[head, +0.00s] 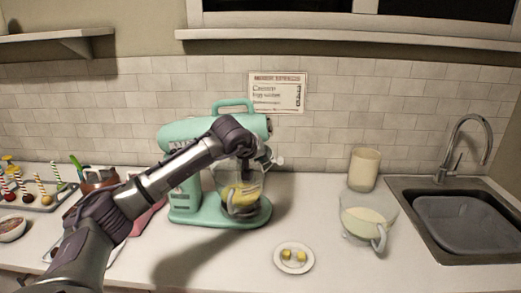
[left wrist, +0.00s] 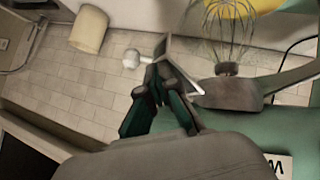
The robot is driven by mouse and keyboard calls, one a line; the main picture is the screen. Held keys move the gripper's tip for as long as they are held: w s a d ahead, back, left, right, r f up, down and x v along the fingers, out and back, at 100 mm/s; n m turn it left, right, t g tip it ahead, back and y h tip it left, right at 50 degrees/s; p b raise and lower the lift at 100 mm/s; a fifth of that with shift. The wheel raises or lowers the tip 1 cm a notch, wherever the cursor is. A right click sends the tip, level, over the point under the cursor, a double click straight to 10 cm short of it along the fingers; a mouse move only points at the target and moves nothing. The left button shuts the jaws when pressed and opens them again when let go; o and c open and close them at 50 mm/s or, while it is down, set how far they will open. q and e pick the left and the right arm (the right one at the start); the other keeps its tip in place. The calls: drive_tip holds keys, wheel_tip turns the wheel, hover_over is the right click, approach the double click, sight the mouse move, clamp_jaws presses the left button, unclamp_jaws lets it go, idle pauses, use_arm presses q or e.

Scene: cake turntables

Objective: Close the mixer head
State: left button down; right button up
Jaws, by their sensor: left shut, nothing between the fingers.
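The teal stand mixer (head: 188,205) stands on the counter against the tiled wall. Its head (head: 185,130), with a handle on top, is above the glass bowl (head: 240,198) of yellow contents; my arm hides much of it, so I cannot tell its exact tilt. My left gripper (head: 262,163) is at the front end of the head. In the left wrist view, the gripper (left wrist: 163,60) is shut and empty, beside the whisk (left wrist: 228,35) and near a white knob (left wrist: 131,58). I cannot tell whether it touches the head. My right gripper is not in view.
A glass jug (head: 352,222) and a cream candle-like cylinder (head: 364,168) stand right of the mixer, before the sink (head: 455,220). A small plate (head: 279,264) with yellow pieces lies in front.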

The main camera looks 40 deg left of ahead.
sight(263, 167)
use_arm(q)
drive_tip(key=f+b, duration=0.1)
drive_tip(key=f, duration=0.2)
drive_tip(key=shift+d+f+b, duration=0.15)
drive_tip(key=shift+d+b, duration=0.05)
drive_tip(key=shift+b, duration=0.1)
drive_tip(key=shift+d+f+b, duration=0.15)
drive_tip(key=shift+f+b, duration=0.45)
drive_tip(key=shift+f, duration=0.3)
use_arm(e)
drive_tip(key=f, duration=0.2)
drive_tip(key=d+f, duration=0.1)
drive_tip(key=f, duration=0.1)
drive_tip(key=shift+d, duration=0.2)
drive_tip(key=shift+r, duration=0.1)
use_arm(q)
wheel_tip(263, 167, up, 5)
drive_tip(key=p, duration=0.3)
drive_tip(key=shift+r, duration=0.15)
drive_tip(key=s+d+r+b, duration=0.3)
drive_tip(key=s+r, duration=0.3)
drive_tip(key=shift+d, duration=0.4)
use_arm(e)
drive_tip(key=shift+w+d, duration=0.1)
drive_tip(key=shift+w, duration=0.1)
